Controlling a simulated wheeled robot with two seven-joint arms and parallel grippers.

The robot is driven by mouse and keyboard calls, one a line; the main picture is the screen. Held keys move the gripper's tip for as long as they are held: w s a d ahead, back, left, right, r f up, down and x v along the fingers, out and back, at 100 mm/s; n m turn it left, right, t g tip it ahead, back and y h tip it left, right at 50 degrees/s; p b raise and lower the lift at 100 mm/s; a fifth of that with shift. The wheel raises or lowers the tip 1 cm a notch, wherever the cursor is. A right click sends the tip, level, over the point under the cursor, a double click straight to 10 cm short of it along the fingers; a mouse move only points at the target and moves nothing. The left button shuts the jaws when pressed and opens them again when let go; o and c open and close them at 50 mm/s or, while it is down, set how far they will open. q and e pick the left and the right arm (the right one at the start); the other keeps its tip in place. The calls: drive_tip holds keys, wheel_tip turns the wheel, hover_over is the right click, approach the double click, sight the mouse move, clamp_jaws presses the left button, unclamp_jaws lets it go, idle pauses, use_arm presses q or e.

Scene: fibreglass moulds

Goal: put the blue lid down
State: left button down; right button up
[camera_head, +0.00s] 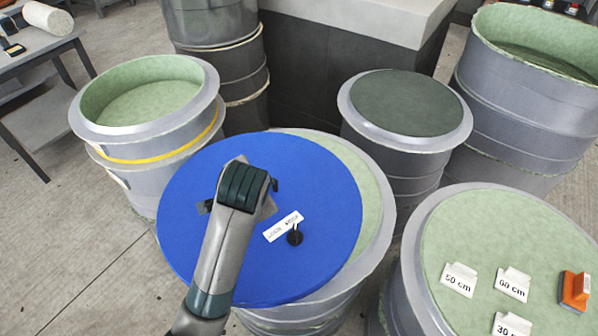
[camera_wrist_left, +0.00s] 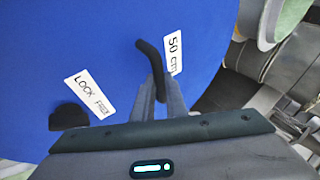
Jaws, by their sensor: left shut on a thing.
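The blue lid (camera_head: 320,190) is a wide round disc with a white label, a black knob (camera_head: 295,238) and a black handle. In the left wrist view the lid (camera_wrist_left: 80,40) carries labels reading "LOCK FREE" and "50 cm". My left gripper (camera_wrist_left: 160,95) is shut on the lid's black handle (camera_wrist_left: 149,58); in the head view my wrist mostly hides the grip. The lid is over a grey mould (camera_head: 378,230) with a pale green inside, shifted left so a green crescent shows at the right. I cannot tell whether lid and mould touch. My right gripper is not in view.
An open mould (camera_head: 150,127) with a yellow band stands left. A mould with a dark green top (camera_head: 410,105) stands behind right. A mould at lower right (camera_head: 500,235) bears size tags and an orange object (camera_head: 575,290). Floor (camera_head: 75,230) is clear at left.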

sight(195, 235)
use_arm(q)
drive_tip(key=s+a+n+y, duration=0.1)
drive_tip(key=s+a+n, duration=0.1)
drive_tip(key=s+a, duration=0.1)
drive_tip(key=s+a+f+n+g+y, duration=0.1)
drive_tip(key=s+a+n+y, duration=0.1)
drive_tip(key=a, duration=0.3)
drive_tip(key=s+a+f+n+y, duration=0.1)
drive_tip(key=s+a+n, duration=0.2)
drive_tip(key=s+a, duration=0.2)
drive_tip(key=shift+f+g, duration=0.15)
drive_tip(key=shift+g, duration=0.15)
